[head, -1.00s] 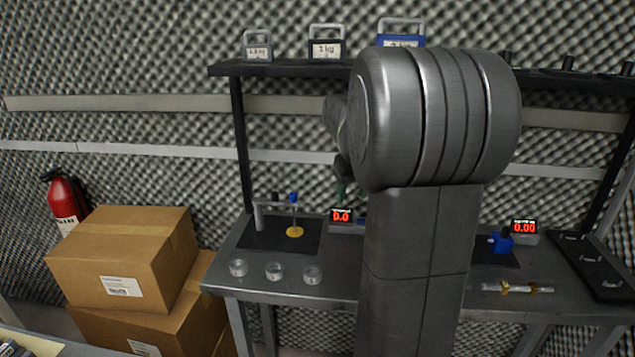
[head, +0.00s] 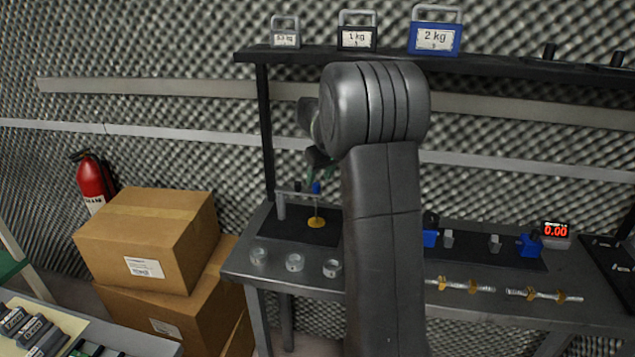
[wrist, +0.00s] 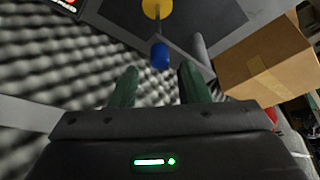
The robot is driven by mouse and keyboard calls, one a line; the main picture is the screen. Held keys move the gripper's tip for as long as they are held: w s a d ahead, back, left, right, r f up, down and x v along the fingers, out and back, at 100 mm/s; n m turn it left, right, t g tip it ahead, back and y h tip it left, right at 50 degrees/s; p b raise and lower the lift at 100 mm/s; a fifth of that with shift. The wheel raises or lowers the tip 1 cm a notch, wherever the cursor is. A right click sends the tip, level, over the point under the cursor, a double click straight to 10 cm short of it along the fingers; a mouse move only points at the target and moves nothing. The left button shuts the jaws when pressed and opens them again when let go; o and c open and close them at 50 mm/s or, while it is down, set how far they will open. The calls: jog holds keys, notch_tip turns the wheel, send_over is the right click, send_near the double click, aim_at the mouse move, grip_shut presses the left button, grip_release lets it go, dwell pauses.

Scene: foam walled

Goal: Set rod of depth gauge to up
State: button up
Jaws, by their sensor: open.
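The depth gauge (head: 281,206) stands on a dark mat at the left of the bench, a grey post with a crossbar. Its thin upright rod (head: 317,206) has a blue knob (head: 316,188) on top and a yellow disc (head: 316,222) at the foot, apparently at mat level. In the wrist view the blue knob (wrist: 160,55) is just beyond my fingertips, between their lines, with the yellow disc (wrist: 157,8) past it. My gripper (wrist: 160,82), with green fingers, is open and empty; in the head view it is just above the knob, partly hidden by my arm.
The shelf (head: 480,66) above carries weights, including a blue one (head: 434,38). Cardboard boxes (head: 150,235) stand left of the bench. Blue clamp-like devices (head: 530,245) and metal rods (head: 537,295) lie to the right.

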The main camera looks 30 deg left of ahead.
aim_at(317, 184)
jog(key=shift+x, duration=1.8)
grip_shut()
